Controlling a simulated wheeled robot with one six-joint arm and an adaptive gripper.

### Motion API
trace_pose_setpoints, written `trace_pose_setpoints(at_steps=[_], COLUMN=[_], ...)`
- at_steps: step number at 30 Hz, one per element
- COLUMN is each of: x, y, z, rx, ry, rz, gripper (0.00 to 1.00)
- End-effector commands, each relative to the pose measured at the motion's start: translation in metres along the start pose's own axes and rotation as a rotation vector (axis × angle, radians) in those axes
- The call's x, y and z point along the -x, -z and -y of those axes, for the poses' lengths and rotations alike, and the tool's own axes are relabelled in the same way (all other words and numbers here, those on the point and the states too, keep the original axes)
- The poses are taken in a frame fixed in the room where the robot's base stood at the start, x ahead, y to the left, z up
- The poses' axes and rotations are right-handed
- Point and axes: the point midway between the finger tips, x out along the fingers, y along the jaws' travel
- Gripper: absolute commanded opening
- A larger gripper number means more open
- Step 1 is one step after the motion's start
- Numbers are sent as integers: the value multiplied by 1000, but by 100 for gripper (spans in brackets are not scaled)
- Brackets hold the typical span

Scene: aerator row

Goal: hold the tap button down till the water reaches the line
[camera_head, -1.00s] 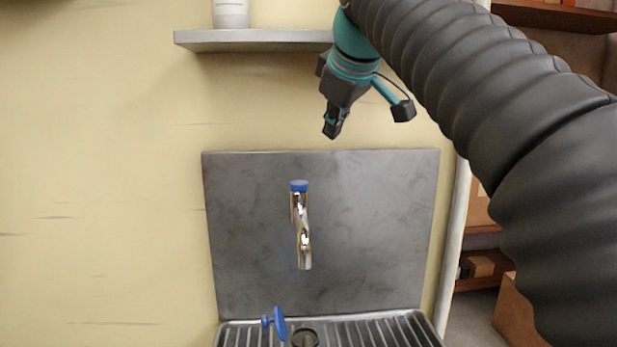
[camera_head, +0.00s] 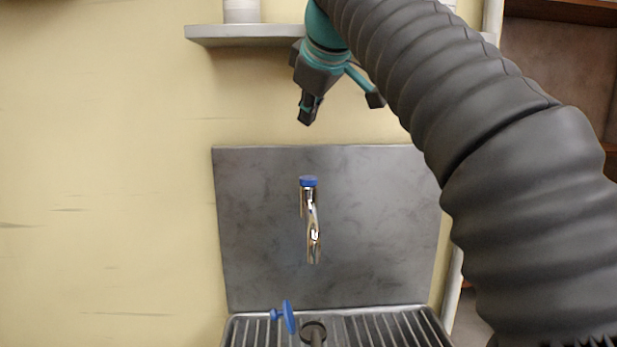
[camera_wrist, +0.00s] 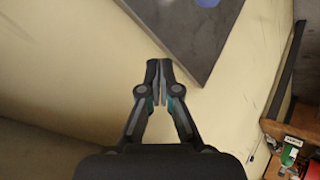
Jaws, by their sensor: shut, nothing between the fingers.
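The chrome tap (camera_head: 314,240) stands out from a grey metal back panel (camera_head: 260,220). Its round blue button (camera_head: 308,181) sits on top. My gripper (camera_head: 306,120) is shut and empty, pointing down. It appears above the button in the head view, with a clear gap between them. The wrist view shows the closed fingertips (camera_wrist: 159,66) near the edge of the grey panel (camera_wrist: 185,30). A blue patch (camera_wrist: 207,2) is cut off at that view's top edge. A dark round rim (camera_head: 313,328) lies below the spout; I cannot tell what it belongs to. No water or line is visible.
A ribbed metal drip tray (camera_head: 375,325) lies below the panel. A blue handle-like part (camera_head: 288,316) stands at its left. A grey shelf (camera_head: 215,34) with a white container (camera_head: 241,10) is on the wall near my gripper. Shelving (camera_head: 565,60) is at the right.

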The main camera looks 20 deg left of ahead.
Motion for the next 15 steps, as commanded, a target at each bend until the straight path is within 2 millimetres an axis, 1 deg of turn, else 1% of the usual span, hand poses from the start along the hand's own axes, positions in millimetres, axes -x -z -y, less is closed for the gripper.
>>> trace_pose_setpoints(at_steps=[8, 11, 15], x=[-17, -30, -41], y=[-14, -23, -31], z=[14, 23, 31], rx=[0, 0, 0], ry=[1, 1, 1], rz=[1, 1, 1], gripper=[0, 0, 0])
